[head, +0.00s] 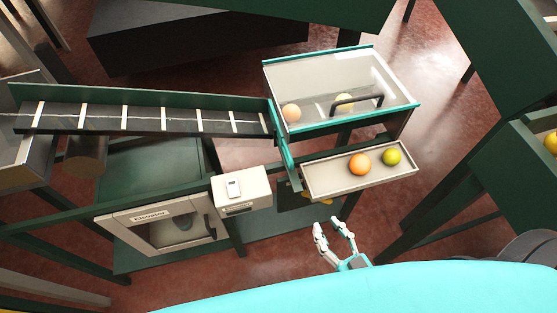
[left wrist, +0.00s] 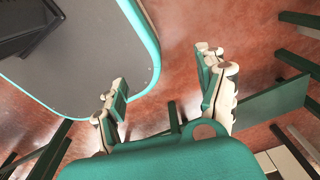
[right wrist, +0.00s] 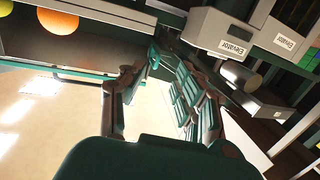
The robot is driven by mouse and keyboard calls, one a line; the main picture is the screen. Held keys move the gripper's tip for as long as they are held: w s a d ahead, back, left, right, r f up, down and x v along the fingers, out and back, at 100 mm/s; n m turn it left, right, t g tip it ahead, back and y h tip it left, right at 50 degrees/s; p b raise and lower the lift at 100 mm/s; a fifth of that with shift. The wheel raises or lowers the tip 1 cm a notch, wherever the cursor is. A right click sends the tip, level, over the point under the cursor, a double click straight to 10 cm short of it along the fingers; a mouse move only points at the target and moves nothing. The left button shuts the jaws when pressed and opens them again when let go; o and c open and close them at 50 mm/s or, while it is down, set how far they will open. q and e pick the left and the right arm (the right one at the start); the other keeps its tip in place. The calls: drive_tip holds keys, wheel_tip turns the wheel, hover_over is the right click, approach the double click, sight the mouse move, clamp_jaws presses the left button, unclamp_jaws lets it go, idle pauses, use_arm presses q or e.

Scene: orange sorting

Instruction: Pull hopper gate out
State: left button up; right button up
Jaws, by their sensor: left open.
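The hopper (head: 388,118) is a box with a teal rim, a clear top and a black handle (head: 358,99); round fruit show inside. A narrow teal plate (head: 283,150), which looks like the gate, stands at its left side, beside the conveyor's end. My right gripper (head: 334,226) is open and empty, below the shallow tray. In the right wrist view a small teal part (right wrist: 153,58) shows near the fingertips; I cannot tell whether it is the gate. My left gripper (left wrist: 163,72) is open and empty over the floor.
A shallow tray (head: 325,184) under the hopper holds an orange (head: 360,164) and a yellow-green fruit (head: 392,157). A conveyor (head: 150,121) runs left. A white button box (head: 241,188) and an elevator box (head: 162,222) stand left of my right gripper.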

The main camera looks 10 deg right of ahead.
wheel_tip(320, 180, up, 4)
drive_tip(key=p, duration=0.2)
approach(292, 162)
drive_tip(key=shift+t+y, duration=0.3)
drive_tip(key=x, duration=0.3)
drive_tip(key=f+p+x, duration=0.1)
drive_tip(key=x, duration=0.2)
drive_tip(key=f+p+x, duration=0.1)
drive_tip(key=x, duration=0.3)
drive_tip(key=shift+d, duration=0.15)
use_arm(q)
wheel_tip(292, 162, up, 4)
drive_tip(key=shift+w+r, duration=0.1)
drive_tip(key=shift+w, duration=0.05)
use_arm(e)
clamp_jaws()
drive_tip(key=shift+r, duration=0.2)
